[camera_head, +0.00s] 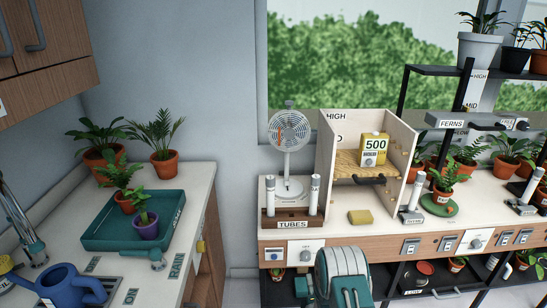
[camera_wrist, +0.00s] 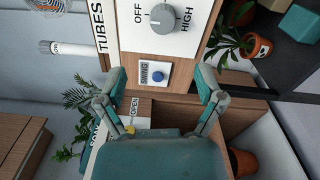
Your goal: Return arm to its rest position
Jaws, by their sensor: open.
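My gripper (camera_wrist: 162,80) is open and empty in the wrist view, with its two teal-grey fingers spread apart. It faces the bench front, where a blue button (camera_wrist: 158,75) shows between the fingers. Beside the button is a white panel with a grey knob (camera_wrist: 162,18) marked OFF and HIGH. In the head view, a rounded grey-and-teal part of my arm (camera_head: 343,274) is low in front of the bench. The fingertips cannot be made out there. The blue button (camera_head: 275,256) and the knob (camera_head: 305,252) show to its left.
The bench holds a fan (camera_head: 289,133), a TUBES rack (camera_head: 291,217), an open-fronted box (camera_head: 326,163) and a yellow sponge (camera_head: 360,217). Potted plants stand on the right. The left counter has a green tray (camera_head: 104,234) and a blue watering can (camera_head: 66,284). A floor gap separates counter and bench.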

